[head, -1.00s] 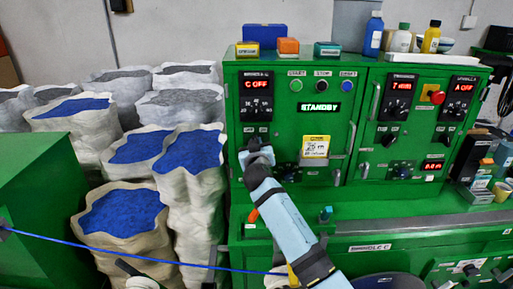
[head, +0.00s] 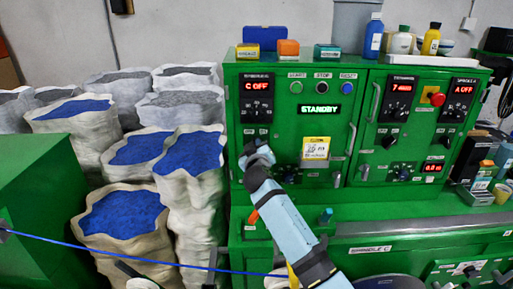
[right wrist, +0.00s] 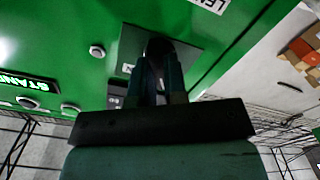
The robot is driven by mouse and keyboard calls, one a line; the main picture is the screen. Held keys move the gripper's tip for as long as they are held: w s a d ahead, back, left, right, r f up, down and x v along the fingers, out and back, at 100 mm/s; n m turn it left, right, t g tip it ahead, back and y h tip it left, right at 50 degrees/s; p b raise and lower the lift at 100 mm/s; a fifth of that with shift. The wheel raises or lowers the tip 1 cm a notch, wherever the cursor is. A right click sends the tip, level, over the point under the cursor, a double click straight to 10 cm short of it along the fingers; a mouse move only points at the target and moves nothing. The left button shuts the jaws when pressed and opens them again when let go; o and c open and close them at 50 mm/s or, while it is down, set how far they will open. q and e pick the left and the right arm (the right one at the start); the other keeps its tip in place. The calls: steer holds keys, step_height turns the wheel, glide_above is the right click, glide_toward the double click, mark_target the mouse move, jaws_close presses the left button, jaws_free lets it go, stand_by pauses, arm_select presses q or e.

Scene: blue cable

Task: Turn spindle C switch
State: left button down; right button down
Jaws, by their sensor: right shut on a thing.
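The spindle C panel (head: 257,98) is a dark plate on the left of the green machine, with a red display (head: 257,85) reading "C OFF". In the right wrist view, my right gripper's fingers (right wrist: 158,78) are shut on the dark switch knob (right wrist: 158,47) in front of a dark plate. The knob's angle is too dark to tell.
A "STANDBY" display (head: 320,109) and several buttons are right of the panel, above a yellow label (head: 315,148). Sacks of blue material (head: 190,155) stand on the left. A blue cable (head: 110,251) crosses the lower left. Bottles and boxes stand on the machine.

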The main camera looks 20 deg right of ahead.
steer(key=c, duration=1.2)
jaws_free()
steer(key=shift+o, duration=0.2)
steer(key=b+v, duration=0.3)
steer(key=v, duration=1)
steer(key=shift+s, duration=0.4)
steer(key=shift+a, duration=0.1)
